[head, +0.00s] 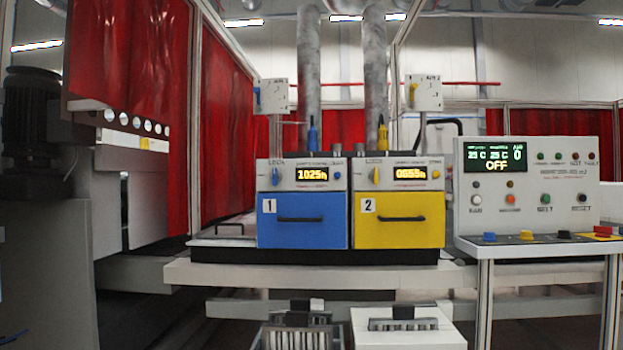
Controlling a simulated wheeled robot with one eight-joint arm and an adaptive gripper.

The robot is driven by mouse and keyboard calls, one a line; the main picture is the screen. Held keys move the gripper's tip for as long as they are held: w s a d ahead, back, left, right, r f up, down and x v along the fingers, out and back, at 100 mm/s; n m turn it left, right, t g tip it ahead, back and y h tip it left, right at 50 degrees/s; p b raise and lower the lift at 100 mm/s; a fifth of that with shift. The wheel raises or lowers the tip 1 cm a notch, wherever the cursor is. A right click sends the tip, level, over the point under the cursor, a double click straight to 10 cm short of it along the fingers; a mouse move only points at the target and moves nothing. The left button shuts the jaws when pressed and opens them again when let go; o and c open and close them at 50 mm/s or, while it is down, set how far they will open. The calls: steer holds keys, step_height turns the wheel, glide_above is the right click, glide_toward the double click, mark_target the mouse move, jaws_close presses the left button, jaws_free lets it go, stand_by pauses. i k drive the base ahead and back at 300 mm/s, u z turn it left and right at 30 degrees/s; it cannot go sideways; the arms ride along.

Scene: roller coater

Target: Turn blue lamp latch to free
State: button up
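The blue lamp unit (302,232) stands left of centre, marked 1, with a dark handle on its blue front and a lit display reading about 1025h. A small blue knob (275,176), likely its latch, sits at the left of its grey panel and looks about upright. The lettering above it is too small to read surely. A blue lever (312,136) stands up behind the unit's top. My gripper is not in view.
A yellow unit (399,233), marked 2, stands directly right of the blue one. A control console (530,220) showing OFF is at right. Crates (408,335) sit below the bench (330,275). Red curtains and a dark motor (30,120) are at left.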

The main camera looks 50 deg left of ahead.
mark_target(276, 177)
steer(key=k, duration=1.05)
steer(key=u, duration=1.6)
steer(key=i, duration=1)
steer(key=z, duration=0.05)
